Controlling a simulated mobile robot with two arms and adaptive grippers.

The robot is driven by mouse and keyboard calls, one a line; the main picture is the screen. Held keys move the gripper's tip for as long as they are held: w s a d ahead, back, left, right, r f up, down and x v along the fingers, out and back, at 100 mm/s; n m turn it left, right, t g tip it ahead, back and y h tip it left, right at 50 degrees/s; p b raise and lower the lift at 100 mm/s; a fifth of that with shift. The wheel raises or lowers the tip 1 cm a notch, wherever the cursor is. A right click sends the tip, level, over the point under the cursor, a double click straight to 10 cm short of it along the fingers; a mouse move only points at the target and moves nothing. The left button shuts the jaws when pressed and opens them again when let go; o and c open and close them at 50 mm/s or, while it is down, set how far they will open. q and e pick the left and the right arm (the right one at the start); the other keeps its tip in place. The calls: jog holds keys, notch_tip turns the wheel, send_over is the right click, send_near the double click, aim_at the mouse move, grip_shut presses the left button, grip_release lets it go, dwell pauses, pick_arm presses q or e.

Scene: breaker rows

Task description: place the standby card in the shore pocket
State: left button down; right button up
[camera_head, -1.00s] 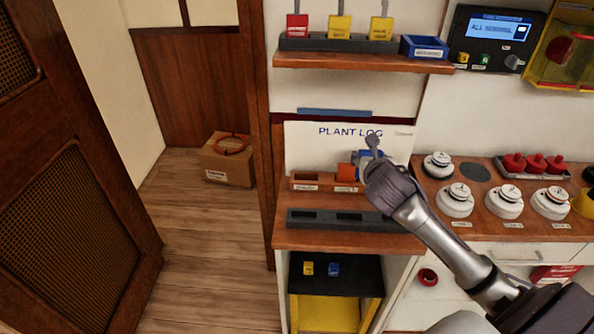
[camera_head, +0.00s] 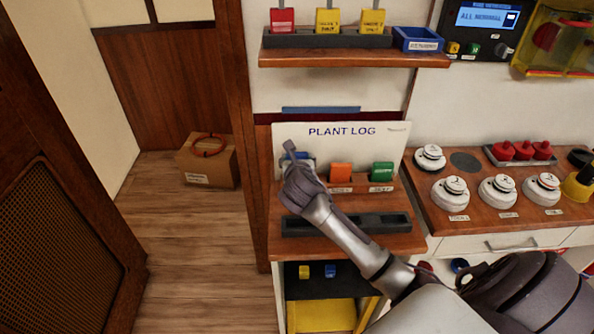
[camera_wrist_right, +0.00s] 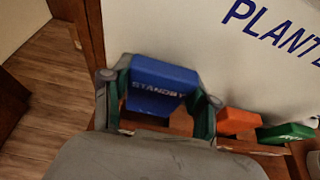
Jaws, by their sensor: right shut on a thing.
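The standby card is blue with white "STANDBY" lettering in the right wrist view (camera_wrist_right: 160,76). My right gripper (camera_wrist_right: 161,98) is shut on it, one finger at each side. In the head view this gripper (camera_head: 297,170) is over the left end of a wooden card rack (camera_head: 360,184) and hides most of the card and the left pocket. I cannot tell whether the card's lower edge touches the rack. An orange card (camera_head: 341,173) stands in the middle pocket and a green card (camera_head: 382,171) in the right one. Pocket labels are too small to read. My left gripper is not in view.
The Plant Log board (camera_head: 390,140) stands right behind the rack. A dark slotted tray (camera_head: 390,223) lies in front. A shelf (camera_head: 350,58) with red and yellow tags and a blue bin (camera_head: 418,40) is above. White round detectors (camera_head: 498,190) are at right.

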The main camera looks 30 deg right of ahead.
notch_tip(320, 180, down, 4)
jog(key=shift+r, duration=0.25)
jog(key=shift+f, duration=0.2)
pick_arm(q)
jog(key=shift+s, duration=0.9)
pick_arm(e)
jog(key=shift+f, duration=0.1)
jog(key=o, duration=1.1)
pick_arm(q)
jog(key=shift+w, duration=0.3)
pick_arm(e)
jog(key=shift+o, duration=0.3)
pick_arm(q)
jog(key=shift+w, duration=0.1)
